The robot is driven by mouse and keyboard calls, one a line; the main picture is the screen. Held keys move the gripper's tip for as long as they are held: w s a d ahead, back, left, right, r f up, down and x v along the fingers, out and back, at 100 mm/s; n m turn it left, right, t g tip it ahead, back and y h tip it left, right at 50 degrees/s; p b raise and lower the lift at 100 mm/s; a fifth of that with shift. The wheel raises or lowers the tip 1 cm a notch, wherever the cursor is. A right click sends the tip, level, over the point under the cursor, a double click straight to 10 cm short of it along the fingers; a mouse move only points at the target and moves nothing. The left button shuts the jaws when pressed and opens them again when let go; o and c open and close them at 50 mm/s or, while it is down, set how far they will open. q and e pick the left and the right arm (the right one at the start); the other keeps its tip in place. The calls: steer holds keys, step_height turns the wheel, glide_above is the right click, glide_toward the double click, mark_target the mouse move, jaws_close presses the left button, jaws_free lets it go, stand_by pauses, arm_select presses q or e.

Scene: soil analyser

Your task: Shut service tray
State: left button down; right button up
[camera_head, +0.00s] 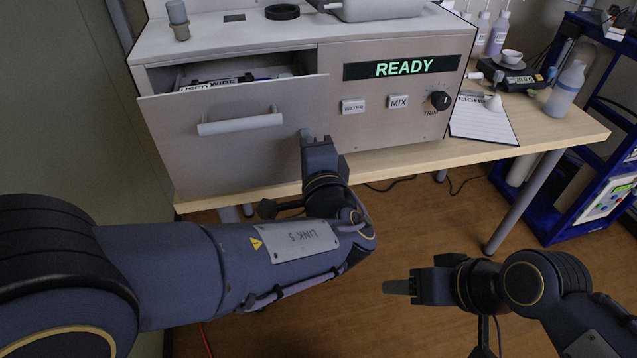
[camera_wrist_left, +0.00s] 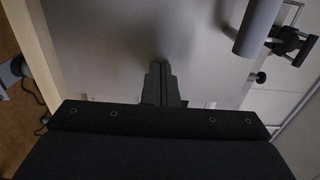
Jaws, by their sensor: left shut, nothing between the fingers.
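The service tray (camera_head: 225,150) is a grey drawer with a bar handle (camera_head: 240,123), on the left of the soil analyser (camera_head: 400,120). It stands pulled out, and its open top shows labelled contents. My left gripper (camera_head: 306,137) is shut and empty at the right part of the tray front, to the right of the handle. In the left wrist view the closed fingertips (camera_wrist_left: 160,70) are at the panel, with the handle (camera_wrist_left: 258,25) at the upper right. Whether they touch the panel I cannot tell. My right gripper (camera_head: 396,287) is in front of the table, over the floor, with its fingertips close together.
The analyser's display reads READY, above two labelled buttons and a black knob (camera_head: 440,100). A paper sheet (camera_head: 484,122), a scale with a cup (camera_head: 512,76) and a bottle (camera_head: 566,88) stand at the right of the table (camera_head: 560,130). A blue shelf rack (camera_head: 560,205) is at the far right.

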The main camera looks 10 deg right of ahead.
arm_select(q)
steer(key=w+b, duration=0.3)
steer(key=w, duration=0.7)
steer(key=shift+a, duration=0.15)
